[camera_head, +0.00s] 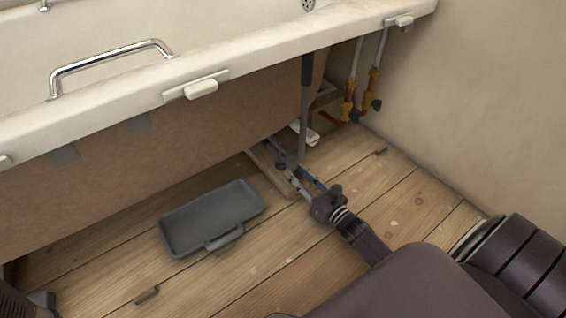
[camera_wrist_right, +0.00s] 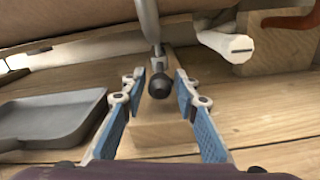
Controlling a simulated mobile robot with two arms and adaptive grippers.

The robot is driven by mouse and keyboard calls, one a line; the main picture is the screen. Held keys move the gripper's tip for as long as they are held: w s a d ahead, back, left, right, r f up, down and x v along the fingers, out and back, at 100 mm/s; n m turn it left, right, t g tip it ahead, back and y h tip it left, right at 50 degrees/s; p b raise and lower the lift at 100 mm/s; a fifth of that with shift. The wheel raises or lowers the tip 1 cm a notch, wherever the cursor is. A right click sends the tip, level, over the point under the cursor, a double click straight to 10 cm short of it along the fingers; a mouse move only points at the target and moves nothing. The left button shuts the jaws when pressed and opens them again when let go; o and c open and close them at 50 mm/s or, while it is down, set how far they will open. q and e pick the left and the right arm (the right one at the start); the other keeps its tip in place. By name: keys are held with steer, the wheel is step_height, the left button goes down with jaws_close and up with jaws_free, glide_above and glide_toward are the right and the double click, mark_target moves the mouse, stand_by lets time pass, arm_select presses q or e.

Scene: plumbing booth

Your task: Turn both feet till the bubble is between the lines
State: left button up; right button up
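The tub (camera_head: 110,80) has a pale rim and a brown underside. A grey leg (camera_head: 303,110) hangs from it near the right end; it shows in the wrist view (camera_wrist_right: 148,20) with a dark round foot (camera_wrist_right: 159,86) at its lower end. My right gripper (camera_head: 290,170) reaches under the tub. In the wrist view its blue-padded fingers (camera_wrist_right: 158,90) are apart, one on each side of the foot, with gaps visible. A second foot is not clearly seen. I cannot make out a bubble or lines. A dark part at the lower left corner may be my left arm; its gripper cannot be identified.
A grey tray (camera_head: 212,218) lies on the plank floor, left of my right gripper. A white pipe end (camera_wrist_right: 228,45) is close to the foot on its right. Pipes with orange valves (camera_head: 348,100) stand near the right wall. Whitish blocks (camera_head: 201,89) sit on the rim.

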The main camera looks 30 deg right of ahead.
mark_target(284, 159)
steer(key=w+b, duration=0.1)
steer(key=w, duration=0.1)
steer(key=w+b, duration=0.1)
steer(key=w, duration=0.1)
steer(key=w+b, duration=0.2)
steer(key=shift+w+a+f, duration=0.15)
steer(key=shift+a, duration=0.1)
steer(key=shift+w, duration=0.55)
steer(key=shift+r, duration=0.2)
jaws_close()
